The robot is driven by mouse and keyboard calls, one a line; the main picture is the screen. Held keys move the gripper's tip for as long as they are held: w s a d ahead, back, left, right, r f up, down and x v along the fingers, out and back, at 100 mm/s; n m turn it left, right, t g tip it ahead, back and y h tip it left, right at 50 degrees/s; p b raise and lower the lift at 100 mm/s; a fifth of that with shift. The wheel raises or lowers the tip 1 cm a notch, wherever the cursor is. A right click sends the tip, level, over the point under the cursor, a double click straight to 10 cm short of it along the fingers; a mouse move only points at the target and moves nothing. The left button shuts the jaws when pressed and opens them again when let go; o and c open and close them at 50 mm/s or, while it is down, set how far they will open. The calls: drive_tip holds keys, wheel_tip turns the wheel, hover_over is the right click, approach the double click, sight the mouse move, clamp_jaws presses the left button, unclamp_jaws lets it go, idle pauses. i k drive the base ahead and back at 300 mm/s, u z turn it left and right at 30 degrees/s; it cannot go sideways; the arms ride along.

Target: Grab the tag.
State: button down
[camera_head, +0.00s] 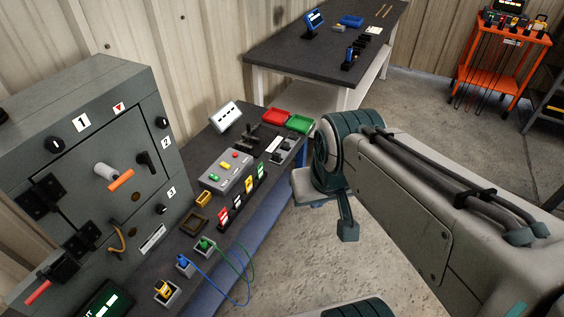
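Several small upright tags stand in a dark rack on the bench beside the grey cabinet: a red tag (223,215), a dark tag with a white patch (238,203), a yellow tag (249,184) and a green tag (261,170). Which one is meant cannot be told. My gripper (347,231) hangs to the right of the bench, over the floor and apart from the tags. One finger shows pointing down; the other cannot be made out, so its opening is unclear. Nothing is seen held in it.
The grey cabinet (100,130) with knobs and handles stands at left. A grey button box (224,173), red bin (275,117), green bin (299,123) and blue and green cabled plugs crowd the bench. A second table (300,60) and orange cart (500,55) stand behind. Floor between is clear.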

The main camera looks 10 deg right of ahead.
sight(259, 168)
drive_tip(key=i, duration=1.1)
drive_tip(key=u, duration=0.55)
